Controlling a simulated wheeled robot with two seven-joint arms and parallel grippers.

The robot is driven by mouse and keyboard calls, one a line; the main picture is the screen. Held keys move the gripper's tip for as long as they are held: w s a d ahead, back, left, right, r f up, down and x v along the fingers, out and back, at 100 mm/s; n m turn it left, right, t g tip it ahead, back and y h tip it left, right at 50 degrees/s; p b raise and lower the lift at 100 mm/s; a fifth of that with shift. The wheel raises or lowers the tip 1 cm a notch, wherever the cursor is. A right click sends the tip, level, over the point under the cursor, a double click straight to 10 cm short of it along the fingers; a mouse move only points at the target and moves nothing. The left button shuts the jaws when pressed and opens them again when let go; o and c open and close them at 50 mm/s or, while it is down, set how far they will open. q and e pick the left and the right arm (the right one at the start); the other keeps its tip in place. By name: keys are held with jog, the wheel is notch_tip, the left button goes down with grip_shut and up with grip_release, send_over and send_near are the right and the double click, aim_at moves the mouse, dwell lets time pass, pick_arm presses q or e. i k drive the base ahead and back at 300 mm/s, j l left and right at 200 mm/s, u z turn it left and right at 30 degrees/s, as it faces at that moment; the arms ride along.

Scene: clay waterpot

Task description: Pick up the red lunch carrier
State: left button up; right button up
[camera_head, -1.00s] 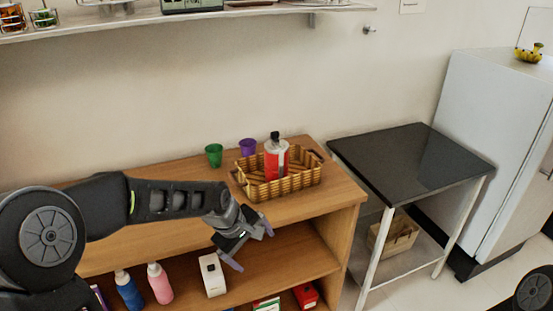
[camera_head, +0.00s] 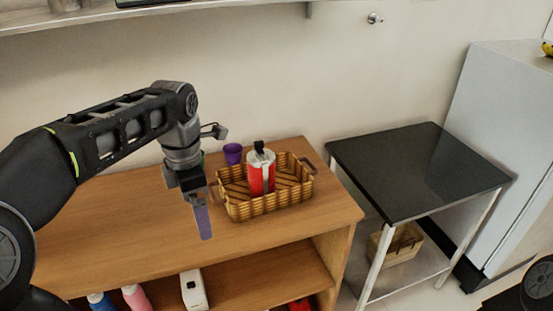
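The red lunch carrier (camera_head: 257,179), a red and white cylinder with a black top, stands upright in a wicker basket (camera_head: 267,206) on the wooden shelf unit's top. The basket's front wall hides its bottom. My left gripper (camera_head: 203,222) points down just left of the basket, beside its left end and apart from the carrier. One pale purple finger shows clearly; the opening between the fingers cannot be made out. Nothing is seen held in it. My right gripper is out of view.
A purple cup (camera_head: 233,154) stands behind the basket. A black-topped table (camera_head: 415,170) stands to the right, with a fridge (camera_head: 500,130) beyond. Bottles and a white box (camera_head: 193,290) are on the lower shelf. The wooden top's left part (camera_head: 110,235) is clear.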

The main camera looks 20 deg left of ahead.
aim_at(261, 168)
jog(key=i+l, duration=0.1)
jog(key=i, duration=0.35)
jog(key=i+l, duration=0.1)
jog(key=i, duration=0.4)
